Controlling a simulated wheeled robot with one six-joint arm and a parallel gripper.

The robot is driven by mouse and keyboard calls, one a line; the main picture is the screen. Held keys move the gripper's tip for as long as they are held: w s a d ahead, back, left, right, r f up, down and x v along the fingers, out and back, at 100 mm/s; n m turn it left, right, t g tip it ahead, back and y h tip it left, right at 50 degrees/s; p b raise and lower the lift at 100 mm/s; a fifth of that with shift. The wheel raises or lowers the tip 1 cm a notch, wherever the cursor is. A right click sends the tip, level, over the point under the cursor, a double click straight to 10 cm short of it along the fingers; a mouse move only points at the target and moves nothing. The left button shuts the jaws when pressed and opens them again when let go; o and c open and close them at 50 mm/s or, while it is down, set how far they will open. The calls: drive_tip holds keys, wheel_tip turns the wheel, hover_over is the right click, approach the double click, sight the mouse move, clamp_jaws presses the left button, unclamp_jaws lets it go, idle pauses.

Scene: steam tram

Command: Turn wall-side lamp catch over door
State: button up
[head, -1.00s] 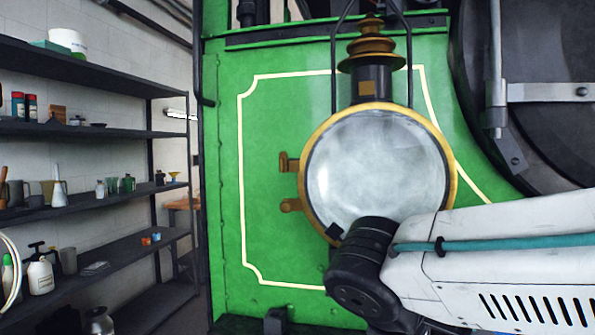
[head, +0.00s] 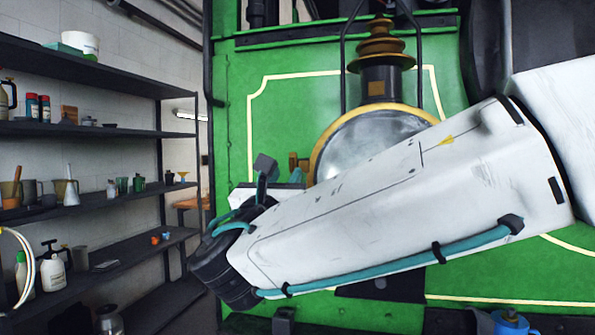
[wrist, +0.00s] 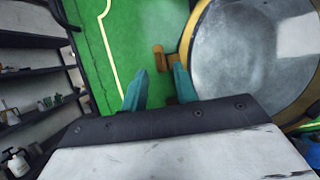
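The lamp (head: 375,140) is a round brass-rimmed glass door under a dark chimney on the green panel. My arm covers its lower part in the head view. It also shows in the wrist view (wrist: 250,50), at upper right. Brass fittings (head: 293,162) stick out at the door's left edge. I cannot tell which is the catch. My gripper (wrist: 160,72) is open, its teal fingers apart, with nothing clearly held.
Dark shelves (head: 90,131) with bottles, pots and cups stand along the wall at left. A dark upright post (head: 206,130) edges the green panel (head: 235,110). A blue object (head: 510,323) is at lower right. Green panel left of the lamp is flat and bare.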

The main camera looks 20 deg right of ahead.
sight(292, 164)
drive_tip(key=shift+x, duration=1.9)
clamp_jaws()
drive_tip(key=shift+m+g+h, duration=0.3)
drive_tip(key=shift+m, duration=0.2)
drive_tip(key=m+g+h, duration=0.1)
drive_tip(key=m, duration=0.2)
drive_tip(key=m+g, duration=0.1)
drive_tip(key=m, duration=0.1)
drive_tip(key=shift+m+h, duration=0.4)
drive_tip(key=shift+r, duration=0.1)
